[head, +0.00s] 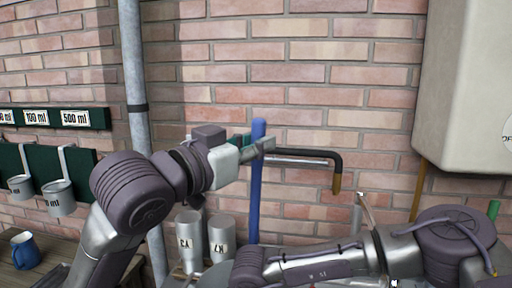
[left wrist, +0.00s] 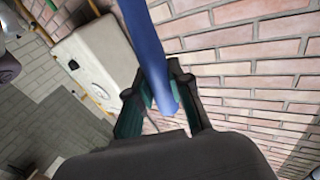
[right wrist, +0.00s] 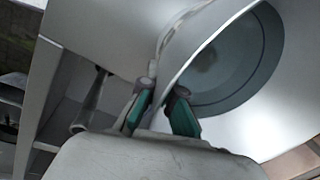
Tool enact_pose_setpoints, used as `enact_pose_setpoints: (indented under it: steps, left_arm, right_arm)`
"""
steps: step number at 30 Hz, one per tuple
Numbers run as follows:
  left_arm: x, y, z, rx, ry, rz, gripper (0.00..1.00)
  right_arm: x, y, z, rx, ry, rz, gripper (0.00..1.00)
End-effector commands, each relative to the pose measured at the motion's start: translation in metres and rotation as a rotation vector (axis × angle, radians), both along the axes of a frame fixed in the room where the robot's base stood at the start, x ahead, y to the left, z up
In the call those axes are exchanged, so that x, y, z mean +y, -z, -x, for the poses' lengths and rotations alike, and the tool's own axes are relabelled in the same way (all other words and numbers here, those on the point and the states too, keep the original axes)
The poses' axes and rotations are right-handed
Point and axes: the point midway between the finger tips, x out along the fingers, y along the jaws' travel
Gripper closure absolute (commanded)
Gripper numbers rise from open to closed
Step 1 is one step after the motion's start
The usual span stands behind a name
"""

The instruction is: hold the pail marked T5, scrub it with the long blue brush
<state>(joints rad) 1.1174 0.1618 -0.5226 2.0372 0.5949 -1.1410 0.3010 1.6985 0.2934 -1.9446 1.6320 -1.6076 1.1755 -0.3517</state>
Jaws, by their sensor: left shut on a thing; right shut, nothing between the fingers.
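The long blue brush (head: 256,200) shows as an upright blue handle in front of the brick wall; its lower end is hidden behind my right arm and I see no bristles. My left gripper (head: 259,147) is shut on it near its top. In the left wrist view the blue handle (left wrist: 148,50) runs between the fingers (left wrist: 160,98). In the right wrist view my right gripper (right wrist: 160,108) is shut beside the rim of a large pale round vessel (right wrist: 225,105) with a grey inside. I cannot tell whether this is the pail; no T5 mark is readable.
Two metal cylinders (head: 222,238) with lettering stand left of the brush. A dark bent pipe (head: 310,153) juts from the wall beside my left gripper. A grey vertical pipe (head: 133,70), hanging measures (head: 60,198), a blue mug (head: 25,251) and a cream wall box (head: 465,90) stand around.

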Motion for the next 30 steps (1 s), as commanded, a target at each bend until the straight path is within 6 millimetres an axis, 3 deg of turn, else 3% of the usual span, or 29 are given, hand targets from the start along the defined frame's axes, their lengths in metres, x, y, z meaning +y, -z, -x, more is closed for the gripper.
enact_pose_setpoints:
  steps: [1,6,17,20,30]
  left_arm:
    - [0.0,-0.001,0.0,-0.001,0.0,0.001,1.0]
    - [0.0,-0.001,0.0,-0.001,0.0,0.001,1.0]
    - [0.0,0.0,0.0,-0.001,0.0,0.001,1.0]
    - [0.0,0.0,0.0,-0.001,0.0,0.001,1.0]
    - [0.0,0.0,0.0,-0.001,0.0,0.001,1.0]
  right_arm:
    - [-0.001,-0.002,-0.002,-0.005,0.005,0.001,0.91]
    - [-0.001,-0.001,-0.001,-0.003,0.003,0.0,0.65]
    - [0.0,-0.005,0.0,-0.002,0.001,0.0,0.65]
    - [0.0,-0.017,0.001,-0.003,0.002,-0.002,0.65]
    - [-0.002,-0.087,0.011,-0.004,0.003,-0.002,0.65]
